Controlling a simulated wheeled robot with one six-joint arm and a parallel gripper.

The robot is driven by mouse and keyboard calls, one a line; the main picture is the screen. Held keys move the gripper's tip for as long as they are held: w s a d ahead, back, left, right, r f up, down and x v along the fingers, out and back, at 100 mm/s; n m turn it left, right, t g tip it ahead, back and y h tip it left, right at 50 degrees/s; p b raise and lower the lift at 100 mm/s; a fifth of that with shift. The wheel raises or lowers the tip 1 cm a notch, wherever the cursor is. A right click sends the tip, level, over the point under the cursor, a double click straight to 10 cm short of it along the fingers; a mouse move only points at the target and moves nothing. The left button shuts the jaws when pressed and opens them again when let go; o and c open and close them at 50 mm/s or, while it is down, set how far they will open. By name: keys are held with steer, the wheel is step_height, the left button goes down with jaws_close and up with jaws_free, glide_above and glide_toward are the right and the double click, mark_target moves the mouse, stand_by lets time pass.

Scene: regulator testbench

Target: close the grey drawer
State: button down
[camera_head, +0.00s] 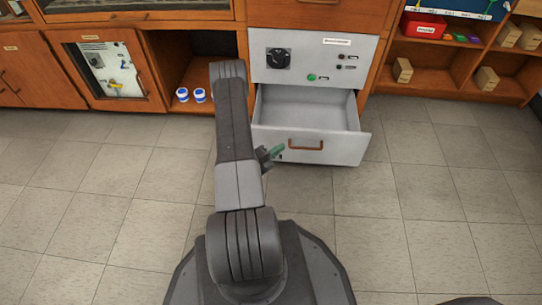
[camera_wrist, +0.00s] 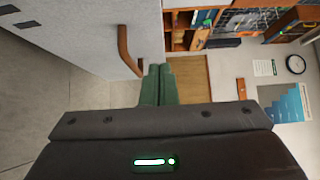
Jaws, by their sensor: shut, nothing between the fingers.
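The grey drawer (camera_head: 316,146) is pulled out from the cabinet and looks empty in the head view. It has a brown handle (camera_head: 306,144) on its front. In the wrist view the drawer front (camera_wrist: 85,30) fills the upper left, turned sideways, with the handle (camera_wrist: 127,50) just left of and beyond the fingertips. My gripper (camera_head: 279,150) has green fingers and is in front of the left part of the drawer front. The fingers (camera_wrist: 159,70) are shut together and empty. Whether they touch the drawer front I cannot tell.
A grey panel (camera_head: 300,58) with a black knob and a green button is above the drawer. Two blue-and-white cups (camera_head: 190,95) stand in an open cubby to the left. Shelves with wooden blocks (camera_head: 402,70) are on the right. The tiled floor (camera_head: 430,200) is clear.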

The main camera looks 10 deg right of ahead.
mark_target(293, 131)
steer(key=w+d+b, duration=0.1)
steer(key=w+d, duration=0.1)
steer(key=w+d+b, duration=0.1)
steer(key=w, duration=0.1)
steer(key=shift+w+d+f, duration=0.1)
steer(key=shift+w+d, duration=0.15)
steer(key=shift+d, duration=0.15)
steer(key=shift+w+d, duration=0.15)
steer(key=shift+w, duration=0.35)
